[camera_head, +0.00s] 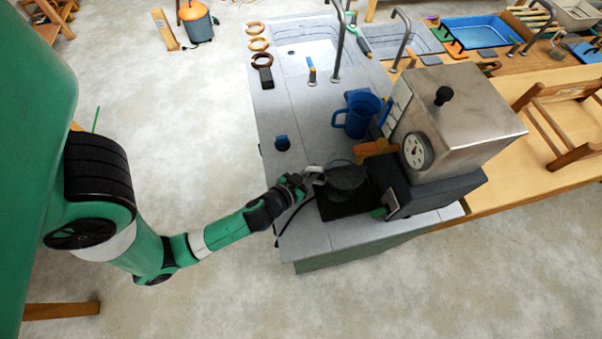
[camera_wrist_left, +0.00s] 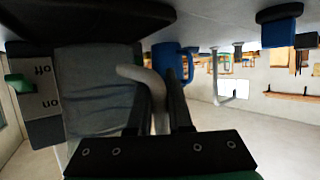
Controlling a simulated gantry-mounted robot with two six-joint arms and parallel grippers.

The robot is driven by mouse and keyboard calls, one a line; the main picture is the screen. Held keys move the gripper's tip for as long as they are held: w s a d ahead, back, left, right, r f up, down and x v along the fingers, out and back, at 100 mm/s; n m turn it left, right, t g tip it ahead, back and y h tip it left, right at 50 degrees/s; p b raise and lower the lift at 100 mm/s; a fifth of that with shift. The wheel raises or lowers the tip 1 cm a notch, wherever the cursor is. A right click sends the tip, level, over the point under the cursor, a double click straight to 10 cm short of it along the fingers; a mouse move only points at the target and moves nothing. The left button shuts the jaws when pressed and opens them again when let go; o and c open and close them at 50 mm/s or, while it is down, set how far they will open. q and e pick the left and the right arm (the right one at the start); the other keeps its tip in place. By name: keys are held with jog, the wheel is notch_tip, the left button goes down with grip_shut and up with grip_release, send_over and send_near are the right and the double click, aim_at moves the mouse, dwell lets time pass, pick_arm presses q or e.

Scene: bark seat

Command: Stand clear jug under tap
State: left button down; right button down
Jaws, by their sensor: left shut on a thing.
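The clear jug (camera_head: 346,176) shows dark and see-through at the front of the metal machine (camera_head: 455,110). It appears upright, over the black plate (camera_head: 340,207); I cannot tell whether its base touches the plate. My left gripper (camera_head: 308,179) is shut on the jug's pale handle, on the jug's left side. In the left wrist view the jug (camera_wrist_left: 92,90) fills the left part, and the handle runs between the fingers (camera_wrist_left: 165,112). An orange tap-like part (camera_head: 372,150) juts from the machine just behind the jug. The right gripper is not in view.
A blue mug (camera_head: 361,112) stands behind the jug, left of the machine. A green switch (camera_head: 379,213) sits on the machine's dark base. The counter left of the mug is mostly clear.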

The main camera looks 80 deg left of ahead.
pick_arm(q)
jog(key=shift+w, duration=1.2)
jog(key=shift+f+b, duration=0.75)
jog(key=shift+b, duration=0.1)
jog(key=shift+s+f, duration=0.2)
jog(key=shift+f+b, duration=0.5)
jog(key=shift+b, duration=0.25)
jog(key=c, duration=0.8)
grip_release()
jog(key=shift+o, duration=0.2)
